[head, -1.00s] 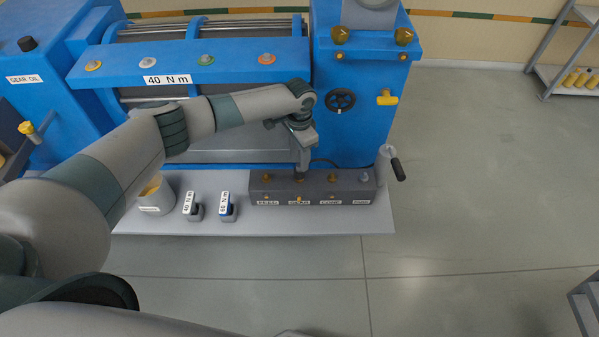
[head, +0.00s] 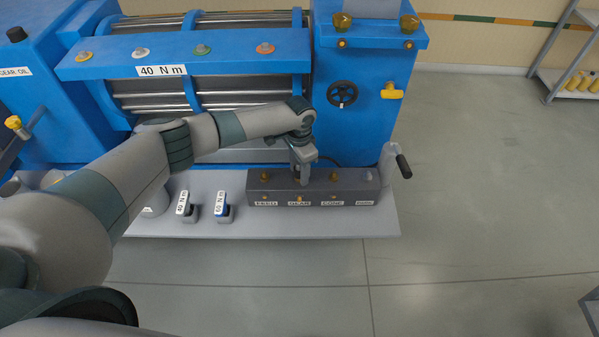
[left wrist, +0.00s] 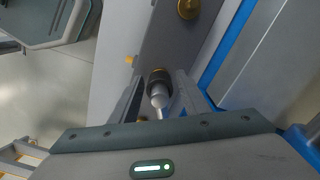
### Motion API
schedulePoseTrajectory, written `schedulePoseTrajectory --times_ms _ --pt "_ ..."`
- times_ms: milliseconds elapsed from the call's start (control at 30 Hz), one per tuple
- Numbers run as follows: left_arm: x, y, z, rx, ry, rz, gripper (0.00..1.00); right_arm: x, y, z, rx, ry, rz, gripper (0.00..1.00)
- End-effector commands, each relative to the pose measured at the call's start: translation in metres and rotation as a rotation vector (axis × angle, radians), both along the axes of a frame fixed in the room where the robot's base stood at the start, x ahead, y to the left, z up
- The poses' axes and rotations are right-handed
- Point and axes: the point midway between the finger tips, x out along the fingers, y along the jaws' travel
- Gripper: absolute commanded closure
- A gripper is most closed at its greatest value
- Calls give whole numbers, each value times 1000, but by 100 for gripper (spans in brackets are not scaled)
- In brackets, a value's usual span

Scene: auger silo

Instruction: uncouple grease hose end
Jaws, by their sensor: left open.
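The dark grey grease block (head: 350,187) sits at the front of the machine's base, with labelled ports; FEED, GEAR and CONE can be read, and the fourth label is too small to read. Brass fittings stand on its top. My left gripper (head: 303,179) is over the block at the GEAR port, fingers pointing down. In the left wrist view, a hose end (left wrist: 158,90) with a dark collar and a pale grey tip lies between the open fingers (left wrist: 157,98). I cannot tell whether they touch it. A dark hose (head: 328,162) curves behind the block. My right gripper is not in view.
A crank handle (head: 401,164) stands at the block's right end. Two torque tools (head: 222,207) marked 40 and 60 N m stand left of the block. A black handwheel (head: 342,94) and a yellow valve (head: 391,91) are on the blue housing behind. The floor in front is clear.

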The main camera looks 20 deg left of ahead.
Motion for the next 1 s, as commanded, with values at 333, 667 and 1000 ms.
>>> schedulePoseTrajectory --times_ms 333,667,1000 --pt "0 0 0 0 0 -1 72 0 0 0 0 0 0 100" --pt "0 0 1 0 0 -1 100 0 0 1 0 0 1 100" --pt "0 0 5 0 0 -1 100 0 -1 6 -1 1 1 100"
